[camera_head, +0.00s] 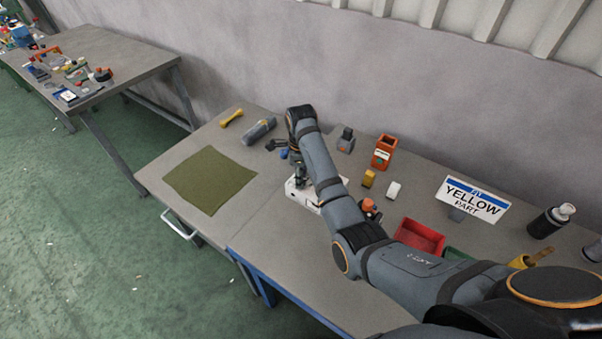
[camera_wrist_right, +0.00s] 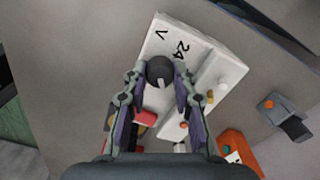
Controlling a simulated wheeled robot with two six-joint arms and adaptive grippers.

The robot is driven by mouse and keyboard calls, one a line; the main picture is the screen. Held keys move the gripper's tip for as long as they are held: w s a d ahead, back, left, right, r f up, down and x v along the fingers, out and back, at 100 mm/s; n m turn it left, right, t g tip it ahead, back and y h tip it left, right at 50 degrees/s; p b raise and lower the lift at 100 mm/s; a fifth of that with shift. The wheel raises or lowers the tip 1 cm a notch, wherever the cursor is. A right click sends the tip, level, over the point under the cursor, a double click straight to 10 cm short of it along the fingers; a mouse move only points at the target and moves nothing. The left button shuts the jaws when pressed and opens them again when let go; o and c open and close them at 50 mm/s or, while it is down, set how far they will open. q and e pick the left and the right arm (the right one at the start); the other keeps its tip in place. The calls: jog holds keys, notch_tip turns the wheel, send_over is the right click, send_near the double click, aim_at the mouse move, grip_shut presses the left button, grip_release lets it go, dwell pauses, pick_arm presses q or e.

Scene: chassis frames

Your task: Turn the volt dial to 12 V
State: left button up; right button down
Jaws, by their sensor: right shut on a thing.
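A white box (camera_wrist_right: 222,68) with a dark round dial (camera_wrist_right: 159,68) shows in the right wrist view. Black "V" and "24" marks are printed beyond the dial. A pale pointer mark on the dial faces the lower edge of the picture. No 12 mark can be read. My right gripper (camera_wrist_right: 161,76) is shut on the dial, one finger on each side. In the head view the white box (camera_head: 292,193) lies on the bench, partly hidden by my right arm, with my right gripper (camera_head: 302,184) over it. My left gripper is not in view.
An orange container (camera_head: 384,151), a yellow block (camera_head: 369,178) and a white piece (camera_head: 393,190) stand right of the box. A red bin (camera_head: 420,236) and a "YELLOW PART" sign (camera_head: 473,199) are farther right. A green mat (camera_head: 210,180) lies clear at left.

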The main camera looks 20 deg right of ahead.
jog(key=n+p, duration=0.1)
jog(key=p, duration=0.1)
jog(key=n+p, duration=0.4)
jog(key=shift+r, duration=0.35)
jog(key=n+p, duration=0.2)
jog(key=shift+f+n, duration=0.1)
jog(key=shift+n, duration=0.3)
jog(key=shift+f+n+p, duration=0.15)
jog(key=shift+n+p, duration=0.65)
jog(key=shift+n, duration=0.4)
jog(key=c, duration=1.1)
grip_release()
jog(key=shift+o, duration=0.2)
